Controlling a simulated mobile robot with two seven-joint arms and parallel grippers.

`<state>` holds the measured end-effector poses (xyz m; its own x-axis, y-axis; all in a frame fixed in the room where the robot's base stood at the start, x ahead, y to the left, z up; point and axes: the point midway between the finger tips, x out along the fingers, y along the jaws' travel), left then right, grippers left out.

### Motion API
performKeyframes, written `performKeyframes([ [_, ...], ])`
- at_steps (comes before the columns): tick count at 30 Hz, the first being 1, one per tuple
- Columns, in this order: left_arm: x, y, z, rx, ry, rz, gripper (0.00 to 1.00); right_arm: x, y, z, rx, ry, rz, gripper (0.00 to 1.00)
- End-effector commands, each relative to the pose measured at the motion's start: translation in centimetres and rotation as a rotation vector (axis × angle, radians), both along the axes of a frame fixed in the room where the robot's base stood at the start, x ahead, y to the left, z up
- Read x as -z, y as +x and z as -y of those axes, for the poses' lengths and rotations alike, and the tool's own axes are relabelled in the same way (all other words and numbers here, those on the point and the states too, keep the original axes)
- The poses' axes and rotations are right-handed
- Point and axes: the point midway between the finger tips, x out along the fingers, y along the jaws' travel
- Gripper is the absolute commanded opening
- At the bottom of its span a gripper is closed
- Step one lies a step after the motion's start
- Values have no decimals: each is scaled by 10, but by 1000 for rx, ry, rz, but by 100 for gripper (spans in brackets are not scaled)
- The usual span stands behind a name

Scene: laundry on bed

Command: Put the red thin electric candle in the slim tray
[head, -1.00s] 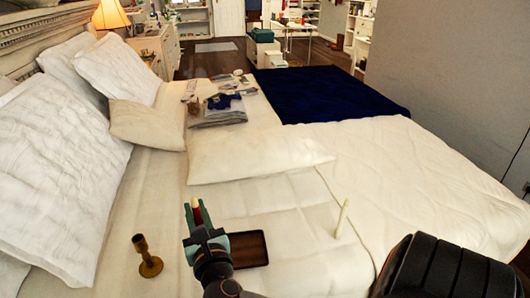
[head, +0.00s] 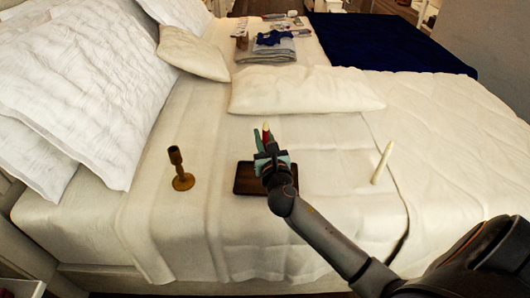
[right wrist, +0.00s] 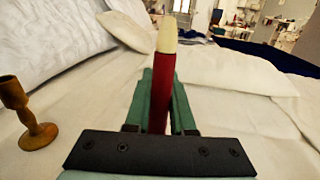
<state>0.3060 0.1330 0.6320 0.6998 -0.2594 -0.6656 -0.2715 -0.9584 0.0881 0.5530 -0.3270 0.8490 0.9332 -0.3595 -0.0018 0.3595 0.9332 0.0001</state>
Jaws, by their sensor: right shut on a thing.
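The red thin electric candle (head: 266,133) has a pale tip. My right gripper (head: 266,142) is shut on it, and in the right wrist view the candle (right wrist: 162,88) stands upright between the green fingers (right wrist: 160,103). The slim tray (head: 249,180) is dark brown and lies flat on the bed. In the head view my right gripper overlaps the tray and hides part of it; the height between them is hard to tell. My left gripper is not in view.
A cream pillow (head: 305,91) lies behind the tray. Folded grey cloth (head: 265,49) and small things lie farther back. Bare bed lies around the tray.

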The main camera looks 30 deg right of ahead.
Motion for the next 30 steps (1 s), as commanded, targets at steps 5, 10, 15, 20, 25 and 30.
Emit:
performKeyframes([
  [5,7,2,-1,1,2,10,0,18,11,9,0,0,3,0],
  [10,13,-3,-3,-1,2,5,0,28,17,14,1,1,1,0],
  [15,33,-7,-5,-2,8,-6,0,56,18,15,0,2,0,0],
  [20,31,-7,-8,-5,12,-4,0,59,18,15,0,1,3,0],
  [25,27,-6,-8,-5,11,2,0,59,18,15,0,0,2,0],
  [30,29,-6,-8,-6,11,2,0,61,18,15,0,-1,2,28],
])
